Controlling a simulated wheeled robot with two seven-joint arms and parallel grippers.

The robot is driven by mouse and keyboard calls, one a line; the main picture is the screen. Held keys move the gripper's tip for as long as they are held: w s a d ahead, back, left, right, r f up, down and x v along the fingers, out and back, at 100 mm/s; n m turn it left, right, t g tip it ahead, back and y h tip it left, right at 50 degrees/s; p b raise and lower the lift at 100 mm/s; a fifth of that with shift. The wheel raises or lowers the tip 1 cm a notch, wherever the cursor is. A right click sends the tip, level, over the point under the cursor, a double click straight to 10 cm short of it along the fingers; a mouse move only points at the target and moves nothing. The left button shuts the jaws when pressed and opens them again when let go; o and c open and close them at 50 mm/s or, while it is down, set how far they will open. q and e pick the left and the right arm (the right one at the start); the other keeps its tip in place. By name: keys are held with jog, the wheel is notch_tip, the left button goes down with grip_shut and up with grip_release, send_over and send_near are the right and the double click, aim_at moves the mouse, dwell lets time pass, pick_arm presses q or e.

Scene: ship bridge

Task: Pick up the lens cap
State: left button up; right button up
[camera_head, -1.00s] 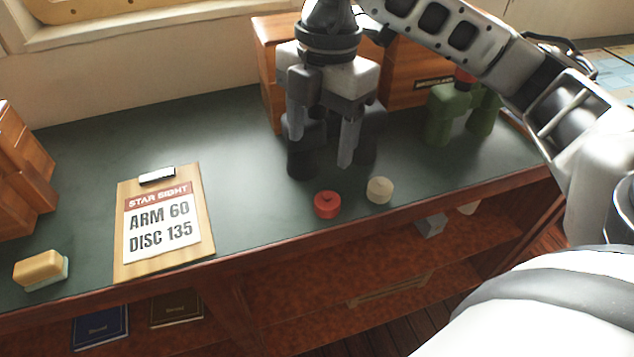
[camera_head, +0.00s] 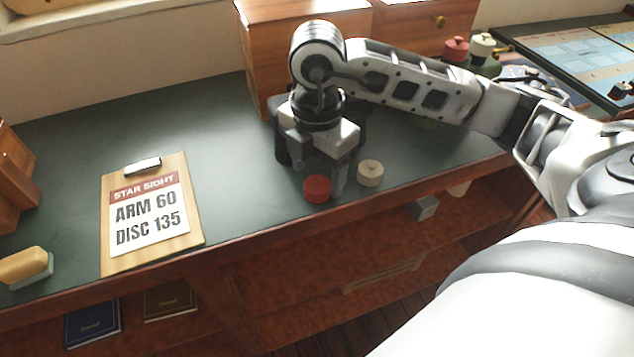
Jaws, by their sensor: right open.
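Two small round caps with knobs lie near the front edge of the dark green counter (camera_head: 235,195). One is a red cap (camera_head: 317,189), the other a cream cap (camera_head: 370,173) just to its right. Either could be the lens cap; I cannot tell which from their shape. My right gripper (camera_head: 319,176) points down, open, with its fingers just above or around the red cap; contact is not clear. Dark binocular-like barrels (camera_head: 284,148) stand behind the gripper, mostly hidden by it. My left gripper is not in view.
Green barrels at the back right carry a red top (camera_head: 456,48) and a cream top (camera_head: 482,46). A clipboard (camera_head: 190,235) and a sponge-like block (camera_head: 26,266) lie to the left. Wooden boxes (camera_head: 300,15) stand behind. The counter between clipboard and caps is clear.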

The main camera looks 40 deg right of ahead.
aim_at(317, 186)
jog(key=shift+f, duration=1.35)
jog(key=c, duration=1)
jog(key=shift+c, duration=0.2)
jog(key=shift+r, duration=0.1)
